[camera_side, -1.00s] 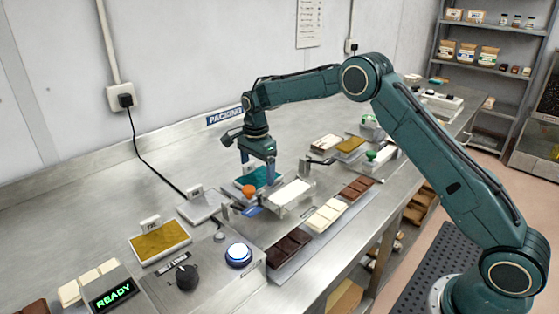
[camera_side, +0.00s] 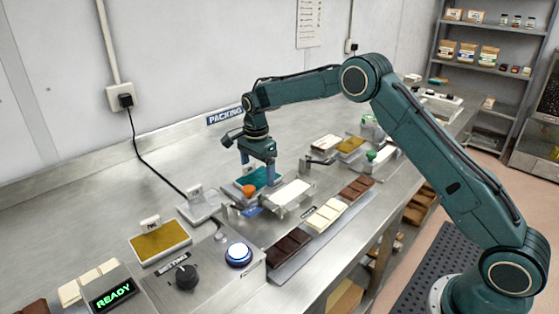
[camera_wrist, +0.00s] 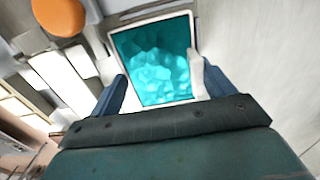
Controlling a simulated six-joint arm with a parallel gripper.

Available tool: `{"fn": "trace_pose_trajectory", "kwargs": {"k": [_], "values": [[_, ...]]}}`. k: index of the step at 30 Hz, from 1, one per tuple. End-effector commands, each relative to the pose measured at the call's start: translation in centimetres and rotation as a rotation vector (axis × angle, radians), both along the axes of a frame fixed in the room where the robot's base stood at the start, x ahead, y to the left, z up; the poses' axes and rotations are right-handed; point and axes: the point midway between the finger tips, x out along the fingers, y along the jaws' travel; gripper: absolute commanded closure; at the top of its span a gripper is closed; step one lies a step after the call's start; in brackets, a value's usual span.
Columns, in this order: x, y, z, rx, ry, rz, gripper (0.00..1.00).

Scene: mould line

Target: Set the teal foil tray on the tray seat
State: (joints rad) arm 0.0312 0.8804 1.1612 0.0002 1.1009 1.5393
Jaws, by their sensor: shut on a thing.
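The teal foil tray (camera_side: 262,176) has a shiny teal surface in a pale frame. In the wrist view the tray (camera_wrist: 155,65) lies between my two blue fingers, with its pale rim around the foil. My gripper (camera_side: 258,168) points down over the tray at the middle of the bench and is shut on it. In the wrist view my gripper (camera_wrist: 165,90) has one finger at each side of the tray's near end. I cannot tell whether the tray's underside touches anything. A grey plate with a small upright tag (camera_side: 203,206) stands empty to its left; I cannot tell if it is the tray seat.
An orange knob (camera_side: 249,190) is close in front of the tray. A white mould with a clear frame (camera_side: 290,195) stands to the right. A gold foil tray (camera_side: 160,241) and a control box with a lit blue button (camera_side: 238,255) are nearer the left. Chocolate slabs (camera_side: 288,246) line the front.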

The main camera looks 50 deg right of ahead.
Motion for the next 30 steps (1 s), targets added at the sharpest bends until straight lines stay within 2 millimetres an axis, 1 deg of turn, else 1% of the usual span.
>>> {"fn": "trace_pose_trajectory", "kwargs": {"k": [2, 3, 5, 14, 19, 26, 30], "values": [[0.0, 0.0, 0.0, 0.000, -0.001, 0.000, 0.45], [0.0, 0.0, 0.0, 0.000, -0.001, 0.000, 0.13], [0.0, 0.0, 0.0, 0.000, -0.001, 0.000, 0.01], [0.0, 0.0, 0.1, 0.000, 0.000, 0.000, 0.00], [0.0, 0.0, 0.8, 0.000, -0.001, 0.000, 0.00], [0.1, 0.0, 3.4, 0.000, -0.003, 0.000, 0.00], [0.1, 0.0, 5.7, 0.000, -0.005, 0.000, 0.00]]}}
